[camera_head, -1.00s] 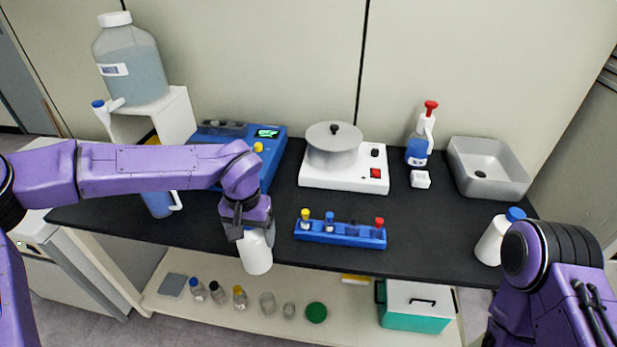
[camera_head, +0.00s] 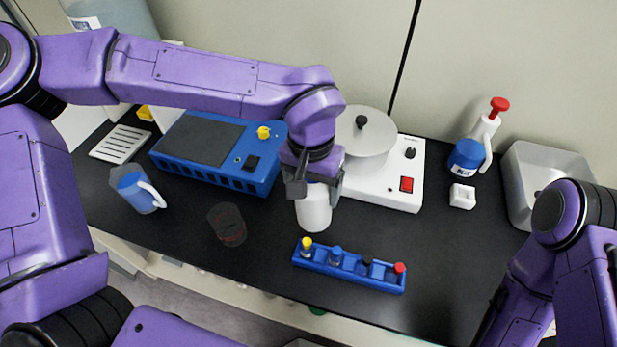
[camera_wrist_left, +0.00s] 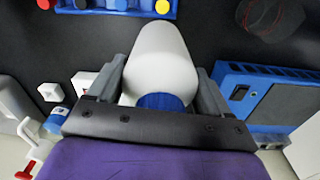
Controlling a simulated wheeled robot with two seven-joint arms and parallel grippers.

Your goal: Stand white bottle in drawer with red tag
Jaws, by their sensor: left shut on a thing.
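The white bottle (camera_head: 314,212) is upright in my left gripper (camera_head: 313,190), over the black bench, behind the blue vial rack. I cannot tell whether its base touches the bench. In the left wrist view the white bottle (camera_wrist_left: 160,60) shows between both fingers, its blue cap close to the palm of the left gripper (camera_wrist_left: 162,90). My right arm is at the lower right of the head view; its gripper is out of sight. No drawer with a red tag shows in these frames.
The blue vial rack (camera_head: 348,266) with several caps is in front of the bottle. A dark transparent beaker (camera_head: 227,224) and a blue jug (camera_head: 137,191) are to the left. A blue device (camera_head: 218,175) and a white hotplate (camera_head: 388,190) stand behind.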

